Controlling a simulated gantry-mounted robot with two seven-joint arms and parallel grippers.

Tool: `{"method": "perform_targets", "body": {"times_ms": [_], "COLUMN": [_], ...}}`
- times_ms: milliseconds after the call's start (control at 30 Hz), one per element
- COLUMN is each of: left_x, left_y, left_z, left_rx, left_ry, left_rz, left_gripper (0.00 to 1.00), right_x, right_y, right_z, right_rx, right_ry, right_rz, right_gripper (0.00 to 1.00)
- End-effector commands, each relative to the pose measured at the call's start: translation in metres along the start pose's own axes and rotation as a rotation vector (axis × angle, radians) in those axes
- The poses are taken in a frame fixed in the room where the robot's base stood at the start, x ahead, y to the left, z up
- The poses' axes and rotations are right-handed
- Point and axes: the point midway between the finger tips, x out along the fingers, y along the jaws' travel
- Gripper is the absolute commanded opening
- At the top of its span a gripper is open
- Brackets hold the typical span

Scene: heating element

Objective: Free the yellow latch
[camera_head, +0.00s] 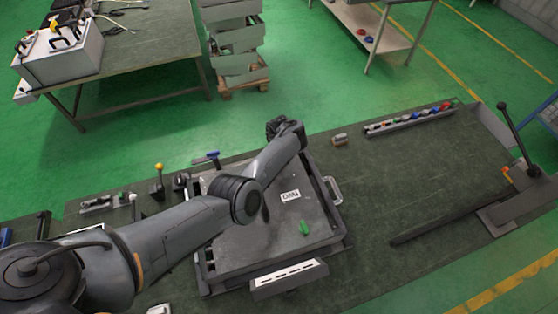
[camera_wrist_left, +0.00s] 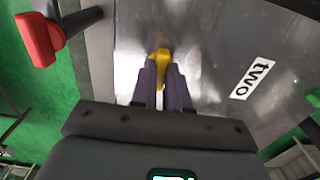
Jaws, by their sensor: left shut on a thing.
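The yellow latch (camera_wrist_left: 161,57) shows in the left wrist view, upper middle, on the grey metal lid (camera_wrist_left: 205,50). My left gripper (camera_wrist_left: 163,75) is shut on it, with the dark fingers on either side of its lower part. In the head view my left arm reaches across the lid (camera_head: 262,240) to its far edge; the fingertips and the latch are hidden there behind my wrist. The lid carries a white label reading "two" (camera_head: 290,196), also in the wrist view (camera_wrist_left: 252,78). My right gripper is in neither view.
A red-ended handle (camera_wrist_left: 40,40) stands at upper left in the wrist view. In the head view, a green piece (camera_head: 304,227) lies on the lid. A tray of coloured parts (camera_head: 410,120) and a lever press (camera_head: 518,150) stand right. The bench between is mostly clear.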

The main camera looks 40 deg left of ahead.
Motion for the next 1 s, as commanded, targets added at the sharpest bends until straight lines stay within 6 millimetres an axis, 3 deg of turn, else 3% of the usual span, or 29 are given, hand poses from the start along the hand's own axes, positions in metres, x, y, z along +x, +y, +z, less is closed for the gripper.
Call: {"method": "perform_targets", "body": {"times_ms": [100, 133, 267, 667, 1000], "left_x": [0.0, 0.0, 0.0, -0.006, -0.057], "left_y": [0.0, 0.0, 0.0, 0.001, 0.001], "left_z": [0.0, 0.0, 0.0, 0.0, 0.001], "left_rx": [-0.002, -0.002, -0.001, -0.001, -0.001], "left_ry": [0.0, 0.0, 0.0, -0.001, -0.003], "left_rz": [0.0, 0.0, 0.0, 0.001, 0.002], "left_gripper": [0.0, 0.19, 0.39, 0.4, 0.4], "right_x": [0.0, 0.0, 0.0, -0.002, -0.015], "right_y": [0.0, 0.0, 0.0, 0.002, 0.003], "right_z": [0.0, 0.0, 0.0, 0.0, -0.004], "right_rx": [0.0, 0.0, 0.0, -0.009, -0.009], "right_ry": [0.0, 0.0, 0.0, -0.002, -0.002], "right_rz": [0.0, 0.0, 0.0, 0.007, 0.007], "right_gripper": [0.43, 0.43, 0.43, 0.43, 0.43]}}
